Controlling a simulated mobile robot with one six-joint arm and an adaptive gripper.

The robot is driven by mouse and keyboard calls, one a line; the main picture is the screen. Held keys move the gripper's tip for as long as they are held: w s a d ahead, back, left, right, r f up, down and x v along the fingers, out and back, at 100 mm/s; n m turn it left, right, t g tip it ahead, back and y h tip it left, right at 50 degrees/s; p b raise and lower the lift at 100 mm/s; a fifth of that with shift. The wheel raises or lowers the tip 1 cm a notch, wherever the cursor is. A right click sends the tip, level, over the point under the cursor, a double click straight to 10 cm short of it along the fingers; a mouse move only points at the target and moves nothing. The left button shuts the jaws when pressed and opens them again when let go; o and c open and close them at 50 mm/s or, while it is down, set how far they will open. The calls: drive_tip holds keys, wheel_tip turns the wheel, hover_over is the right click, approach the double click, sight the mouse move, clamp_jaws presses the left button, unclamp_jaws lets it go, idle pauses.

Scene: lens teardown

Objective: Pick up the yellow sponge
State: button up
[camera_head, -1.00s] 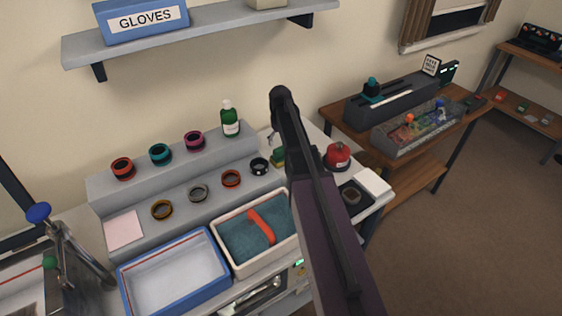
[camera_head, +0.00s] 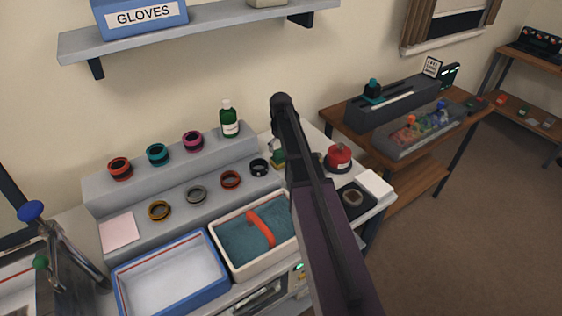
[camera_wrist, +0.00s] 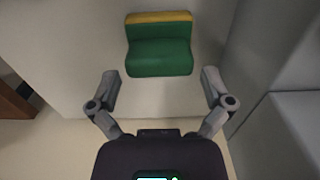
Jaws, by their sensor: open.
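A yellow strip, which looks like the sponge (camera_wrist: 158,17), shows along the far top edge of a green block-like holder (camera_wrist: 160,52) in the wrist view. I cannot tell how much of the sponge is inside or behind the green part. In the head view the green holder (camera_head: 278,157) stands at the right end of the stepped rack, partly hidden by my arm. My gripper (camera_wrist: 160,76) is open and empty, with its fingers spread on either side of the green holder's near edge. The fingers appear apart from it.
A grey wall or step (camera_wrist: 298,110) stands close on the right in the wrist view. In the head view, a red-topped container (camera_head: 338,157), a green bottle (camera_head: 229,120) and several lens rings are near. A blue tray (camera_head: 118,290) and a teal-lined tray (camera_head: 216,268) lie in front.

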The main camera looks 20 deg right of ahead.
sight(281, 153)
drive_tip(key=shift+f+b, duration=1.5)
drive_tip(key=shift+f, duration=0.25)
drive_tip(key=c, duration=0.8)
